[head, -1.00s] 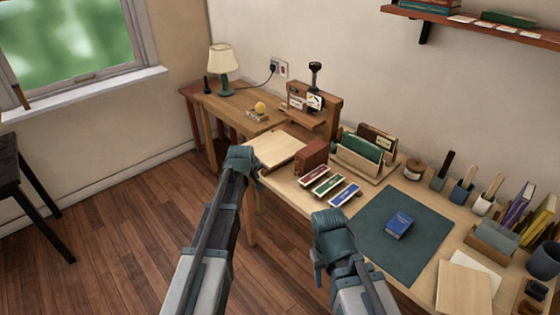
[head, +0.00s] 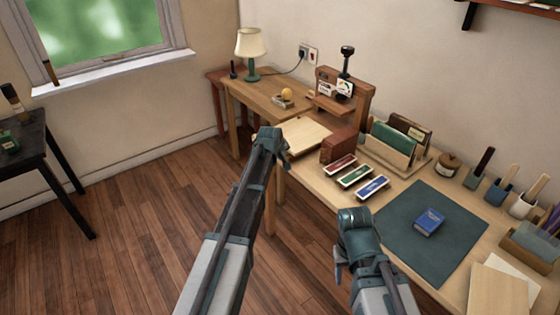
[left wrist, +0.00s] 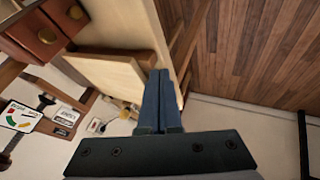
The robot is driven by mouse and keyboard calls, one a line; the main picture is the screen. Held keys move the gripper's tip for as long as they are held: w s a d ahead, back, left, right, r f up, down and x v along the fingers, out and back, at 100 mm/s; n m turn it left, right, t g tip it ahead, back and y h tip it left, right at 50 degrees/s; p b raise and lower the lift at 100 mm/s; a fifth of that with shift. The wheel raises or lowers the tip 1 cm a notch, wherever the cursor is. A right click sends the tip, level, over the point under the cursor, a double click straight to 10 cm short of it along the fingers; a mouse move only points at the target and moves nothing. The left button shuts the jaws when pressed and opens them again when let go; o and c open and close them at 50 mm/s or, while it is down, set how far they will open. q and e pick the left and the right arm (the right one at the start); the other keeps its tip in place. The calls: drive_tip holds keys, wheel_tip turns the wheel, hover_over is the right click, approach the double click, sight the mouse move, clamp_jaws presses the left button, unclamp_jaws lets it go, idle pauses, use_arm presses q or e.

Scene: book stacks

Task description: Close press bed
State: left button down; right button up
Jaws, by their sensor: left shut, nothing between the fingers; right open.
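The wooden press (head: 343,93) with a black-knobbed handle and a small coloured dial stands at the back of the desk. Its pale flat bed (head: 307,131) sticks out toward the desk's front left edge. The bed also shows in the left wrist view (left wrist: 105,75). My left gripper (head: 283,146) is shut and empty at the bed's outer front end. In the left wrist view its closed fingers (left wrist: 160,75) lie close beside the bed's end; I cannot tell whether they touch. My right gripper (head: 341,262) is open near the desk's front edge, away from the press.
A red-brown box (head: 338,146) and several coloured ink pads (head: 355,176) sit right of the bed. A blue book (head: 429,222) lies on a dark green mat (head: 400,248). A lamp (head: 250,48) stands behind left. Open floor lies left of the desk.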

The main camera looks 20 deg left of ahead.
sight(310, 147)
use_arm(q)
drive_tip(key=w+f, duration=0.1)
drive_tip(key=w+d+f+b, duration=0.1)
drive_tip(key=w, duration=0.1)
drive_tip(key=w+f, duration=0.1)
drive_tip(key=shift+w+d+b, duration=0.25)
drive_tip(key=shift+d+b, duration=0.05)
drive_tip(key=shift+b, duration=0.05)
drive_tip(key=shift+w+d+r, duration=0.1)
drive_tip(key=shift+w+d, duration=0.3)
drive_tip(key=shift+d, duration=0.05)
use_arm(e)
drive_tip(key=shift+f, duration=1.4)
use_arm(q)
drive_tip(key=shift+w, duration=0.1)
drive_tip(key=w+d, duration=0.4)
drive_tip(key=w, duration=0.1)
drive_tip(key=w+d, duration=0.2)
drive_tip(key=shift+w, duration=0.35)
drive_tip(key=shift+s, duration=0.1)
